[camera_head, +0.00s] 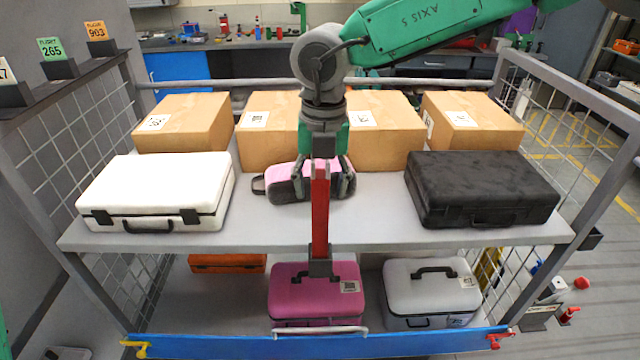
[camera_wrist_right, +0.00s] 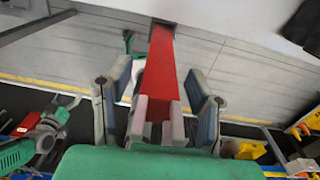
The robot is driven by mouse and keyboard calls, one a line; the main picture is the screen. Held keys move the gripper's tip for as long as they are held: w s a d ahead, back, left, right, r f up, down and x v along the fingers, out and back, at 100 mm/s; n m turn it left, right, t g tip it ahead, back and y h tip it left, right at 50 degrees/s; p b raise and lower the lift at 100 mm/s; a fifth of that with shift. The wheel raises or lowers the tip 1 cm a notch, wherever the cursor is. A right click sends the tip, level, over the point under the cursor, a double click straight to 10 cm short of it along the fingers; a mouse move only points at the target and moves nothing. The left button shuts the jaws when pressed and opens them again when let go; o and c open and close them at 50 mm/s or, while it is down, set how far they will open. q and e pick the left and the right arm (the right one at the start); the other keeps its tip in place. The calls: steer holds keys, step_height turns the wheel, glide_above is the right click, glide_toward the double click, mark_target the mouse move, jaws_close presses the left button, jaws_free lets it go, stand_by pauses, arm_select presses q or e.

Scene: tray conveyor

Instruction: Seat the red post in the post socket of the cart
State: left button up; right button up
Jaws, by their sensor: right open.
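The red post (camera_head: 320,212) stands about upright at the front middle of the cart's shelf (camera_head: 385,232). Its lower end meets a grey block, which looks like the post socket (camera_head: 320,267), at the shelf's front edge; how deep it sits is hidden. My right gripper (camera_head: 321,188) comes down from above with its fingers on both sides of the post's upper part. It is open. In the right wrist view the red post (camera_wrist_right: 160,75) runs between the spread fingers of my right gripper (camera_wrist_right: 160,110). My left gripper is not in view.
A white case (camera_head: 155,185), a pink and black bag (camera_head: 285,185) and a black case (camera_head: 480,185) lie on the shelf before cardboard boxes (camera_head: 270,145). Below are a magenta case (camera_head: 290,295), a grey case (camera_head: 430,290) and a blue front bar (camera_head: 240,346). Mesh sides (camera_head: 65,150) enclose the cart.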

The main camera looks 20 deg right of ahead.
steer(key=r, duration=1.2)
steer(key=shift+d+r, duration=0.1)
steer(key=shift+d, duration=0.1)
